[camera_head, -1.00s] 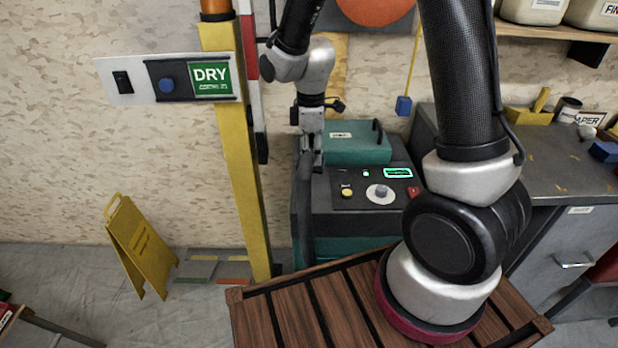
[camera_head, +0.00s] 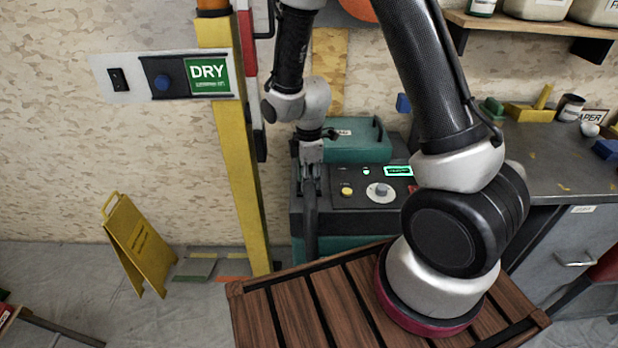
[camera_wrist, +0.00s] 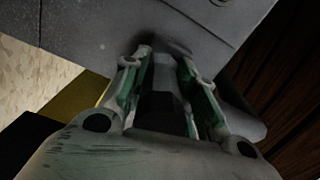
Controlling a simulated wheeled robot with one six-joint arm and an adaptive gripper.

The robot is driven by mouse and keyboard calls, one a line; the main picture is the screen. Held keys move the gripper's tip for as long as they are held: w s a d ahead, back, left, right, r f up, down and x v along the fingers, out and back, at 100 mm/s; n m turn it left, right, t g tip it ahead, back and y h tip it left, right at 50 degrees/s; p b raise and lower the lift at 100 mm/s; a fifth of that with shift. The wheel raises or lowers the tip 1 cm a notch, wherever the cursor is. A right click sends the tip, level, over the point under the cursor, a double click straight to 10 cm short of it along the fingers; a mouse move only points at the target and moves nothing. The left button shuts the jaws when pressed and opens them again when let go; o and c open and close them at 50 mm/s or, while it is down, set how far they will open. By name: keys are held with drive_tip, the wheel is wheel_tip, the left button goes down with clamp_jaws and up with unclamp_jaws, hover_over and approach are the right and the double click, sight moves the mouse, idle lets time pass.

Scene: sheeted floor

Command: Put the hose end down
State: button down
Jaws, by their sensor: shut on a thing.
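My gripper (camera_head: 311,172) points down at the left front of the teal and grey machine (camera_head: 349,225). It is shut on the dark hose end (camera_head: 310,210), which hangs nearly upright below the fingers along the machine's left side. In the wrist view the two green-edged fingers of my gripper (camera_wrist: 168,62) close on the dark hose end (camera_wrist: 160,100). The machine's grey surface (camera_wrist: 110,35) lies just beyond the fingertips. The hose's lower end is hidden behind the wooden slatted top, and I cannot tell whether it touches anything.
A yellow post (camera_head: 240,170) with a DRY sign panel (camera_head: 205,77) stands left of the gripper. A yellow folding sign (camera_head: 137,245) stands on the sheeted floor. My arm stands on the slatted wooden top (camera_head: 290,310). A grey workbench (camera_head: 550,160) is at the right.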

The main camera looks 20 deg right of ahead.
drive_tip(key=shift+f, duration=0.15)
drive_tip(key=c, duration=1.1)
unclamp_jaws()
wheel_tip(320, 180, up, 13)
drive_tip(key=shift+f, duration=0.2)
drive_tip(key=s+d+r+m+t, duration=0.1)
drive_tip(key=s+d+r+m, duration=0.35)
drive_tip(key=r, duration=0.25)
drive_tip(key=s+d+r+m+t, duration=0.1)
drive_tip(key=s+d+r+m, duration=0.3)
drive_tip(key=r, duration=0.3)
drive_tip(key=s+d+r+m, duration=0.1)
drive_tip(key=s+d+m, duration=0.1)
drive_tip(key=s, duration=0.1)
drive_tip(key=s+d+r+m+t, duration=0.1)
drive_tip(key=s+d+r+m, duration=0.1)
drive_tip(key=s+m, duration=0.1)
drive_tip(key=s+d+r+m+t, duration=0.1)
drive_tip(key=s+d+m, duration=0.1)
drive_tip(key=s+m, duration=0.1)
drive_tip(key=shift+s+d+r, duration=0.1)
drive_tip(key=shift+s+r, duration=0.05)
drive_tip(key=shift+s, duration=0.25)
drive_tip(key=shift+s+d+r, duration=0.1)
drive_tip(key=shift+s+r, duration=0.05)
drive_tip(key=shift+s, duration=0.25)
